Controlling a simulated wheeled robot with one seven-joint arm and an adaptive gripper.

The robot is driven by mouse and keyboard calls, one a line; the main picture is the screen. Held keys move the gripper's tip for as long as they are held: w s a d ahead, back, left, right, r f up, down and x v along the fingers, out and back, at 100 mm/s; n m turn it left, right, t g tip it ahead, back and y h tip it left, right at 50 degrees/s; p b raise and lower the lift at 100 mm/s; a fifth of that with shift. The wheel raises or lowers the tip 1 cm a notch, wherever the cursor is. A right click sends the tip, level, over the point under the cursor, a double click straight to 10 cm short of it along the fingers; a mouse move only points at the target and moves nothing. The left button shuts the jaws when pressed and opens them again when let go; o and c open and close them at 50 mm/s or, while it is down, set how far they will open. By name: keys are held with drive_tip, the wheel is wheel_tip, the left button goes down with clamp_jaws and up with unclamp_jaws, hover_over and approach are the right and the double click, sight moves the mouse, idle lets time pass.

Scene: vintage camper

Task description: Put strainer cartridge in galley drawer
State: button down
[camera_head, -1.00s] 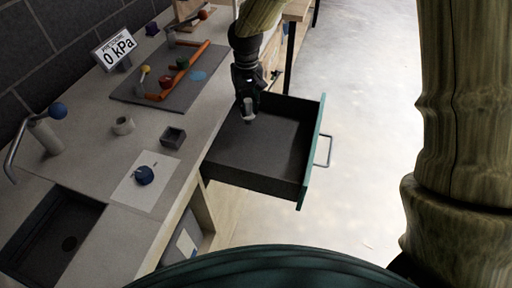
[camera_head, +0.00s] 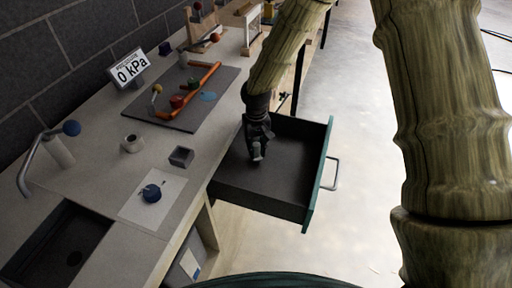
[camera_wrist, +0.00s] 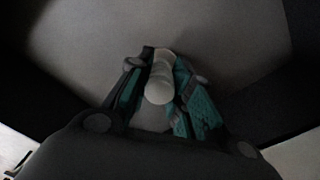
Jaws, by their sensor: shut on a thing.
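The galley drawer (camera_head: 318,178) is pulled out from the counter, with a teal front and a dark, empty-looking inside. My gripper (camera_head: 257,150) points down over the drawer's inside, near its counter side. It is shut on a pale, rounded piece, the strainer cartridge (camera_head: 256,155). In the wrist view the cartridge (camera_wrist: 159,82) is whitish and sits between the two teal-padded fingers (camera_wrist: 160,95), above the drawer floor (camera_wrist: 235,35). I cannot tell how far the cartridge is from the floor; its lower part is hard to see.
A sink (camera_head: 58,248) is at lower left. The floor right of the drawer is clear.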

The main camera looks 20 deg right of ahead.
drive_tip(key=shift+f, duration=0.15)
drive_tip(key=shift+f, duration=0.15)
drive_tip(key=c, duration=1.3)
unclamp_jaws()
wheel_tip(320, 180, up, 12)
drive_tip(key=shift+r+b, duration=0.15)
drive_tip(key=shift+b, duration=0.6)
